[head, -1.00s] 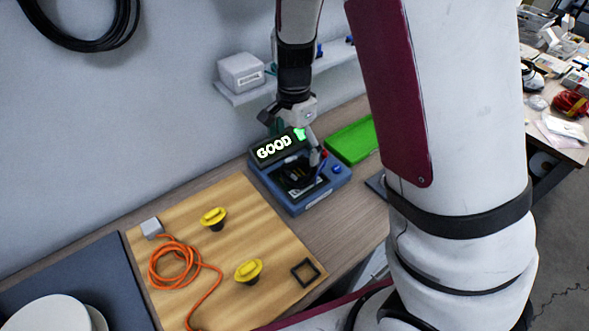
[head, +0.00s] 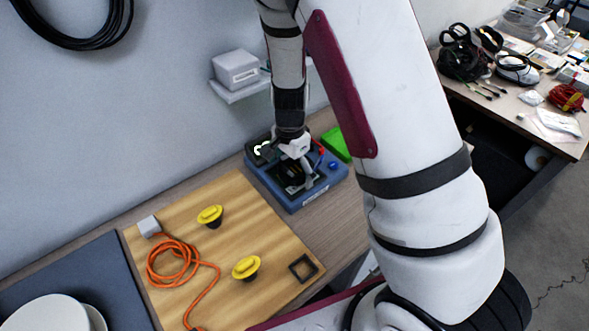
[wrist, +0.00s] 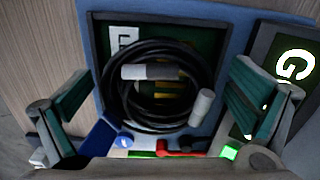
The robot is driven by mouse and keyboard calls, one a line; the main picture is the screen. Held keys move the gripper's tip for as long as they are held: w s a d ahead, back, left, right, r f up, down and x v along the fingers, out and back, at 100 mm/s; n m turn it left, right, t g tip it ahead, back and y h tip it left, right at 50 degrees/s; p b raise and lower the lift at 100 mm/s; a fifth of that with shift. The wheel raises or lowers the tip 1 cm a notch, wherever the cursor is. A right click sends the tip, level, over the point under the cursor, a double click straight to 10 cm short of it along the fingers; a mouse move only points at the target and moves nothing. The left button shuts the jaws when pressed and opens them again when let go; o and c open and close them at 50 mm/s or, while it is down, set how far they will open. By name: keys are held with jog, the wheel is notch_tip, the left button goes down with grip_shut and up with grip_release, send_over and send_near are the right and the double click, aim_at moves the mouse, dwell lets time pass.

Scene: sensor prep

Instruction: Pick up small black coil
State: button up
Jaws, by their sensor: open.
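The small black coil (wrist: 116,92) is a looped cable with grey connector ends. It lies in the recessed bed of a blue device (wrist: 226,72), beside a card with a letter on it. In the head view the device (head: 305,203) stands against the wall, and my gripper covers part of the coil (head: 291,178). My gripper (wrist: 163,98) is open, with one green-padded finger on each side of the coil. It points down over the coil from close by (head: 301,163). I cannot tell how far above the coil the fingertips are.
The device's display (wrist: 290,65) is lit at the right. Red and blue controls sit along the bed's edge. A green tray (head: 336,144) is behind the device. A wooden board (head: 225,255) with yellow knobs and an orange cable (head: 170,262) lies to the left. A shelf (head: 240,90) overhangs behind.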

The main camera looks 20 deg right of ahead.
jog(key=c, duration=1.4)
jog(key=shift+o, duration=0.2)
